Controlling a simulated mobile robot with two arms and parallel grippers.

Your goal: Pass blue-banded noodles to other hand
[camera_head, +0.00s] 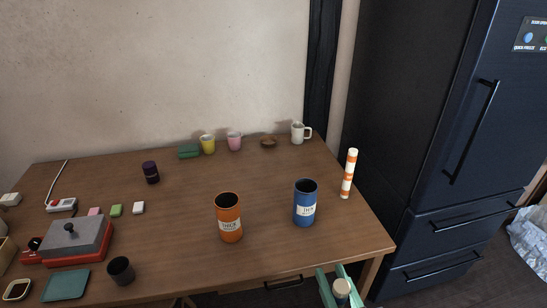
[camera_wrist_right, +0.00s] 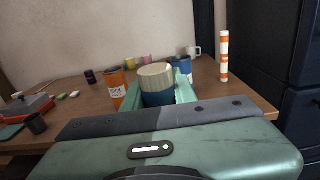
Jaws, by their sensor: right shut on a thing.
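The blue-banded noodles show as an upright cylinder with a cream top and a blue band in the right wrist view (camera_wrist_right: 157,84); in the head view only the pale top (camera_head: 342,287) shows well. My right gripper (camera_head: 338,284) is shut on the noodles, with a green finger on each side, at the table's front right edge. The lower part of the noodles is hidden by the gripper body in the wrist view. My left gripper is in neither view.
A blue canister (camera_head: 305,204) and an orange canister (camera_head: 229,217) stand on the wooden table (camera_head: 180,218). An orange-banded cylinder (camera_head: 349,173) stands near the right edge. Cups line the back. A red-and-grey appliance (camera_head: 75,240) is at left. A dark fridge (camera_head: 440,130) stands right.

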